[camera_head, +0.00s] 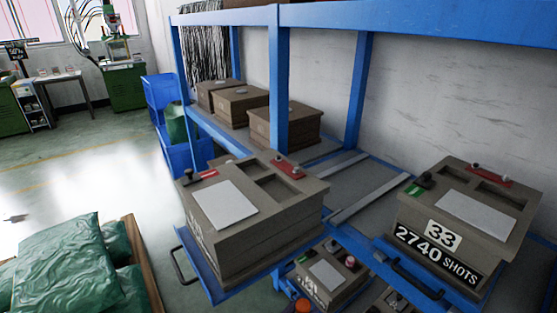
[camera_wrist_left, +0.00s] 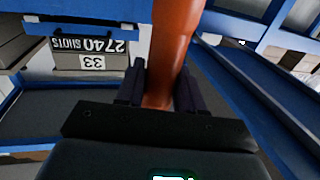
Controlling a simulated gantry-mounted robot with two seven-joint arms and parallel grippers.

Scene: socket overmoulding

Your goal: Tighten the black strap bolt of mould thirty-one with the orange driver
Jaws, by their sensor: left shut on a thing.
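The orange driver (camera_wrist_left: 172,50) stands between the two dark fingers of my left gripper (camera_wrist_left: 162,85) in the left wrist view, and the gripper is shut on it. In the head view a small orange round part (camera_head: 303,305) shows at the bottom edge, probably the driver. A large brown mould (camera_head: 262,235) with a white plate sits on a pulled-out blue tray; a red strap (camera_head: 287,167) with dark and pale knobs lies on top. A lower mould (camera_head: 340,287) is partly hidden; its number is unreadable. I cannot tell which is mould thirty-one.
Mould 33 (camera_head: 467,215), marked 2740 SHOTS, sits at right on another tray. Blue rack posts (camera_head: 280,85) and projecting tray handles (camera_head: 180,265) stand close by. Several brown moulds (camera_head: 240,103) sit farther back. Green bags (camera_head: 70,260) lie at lower left.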

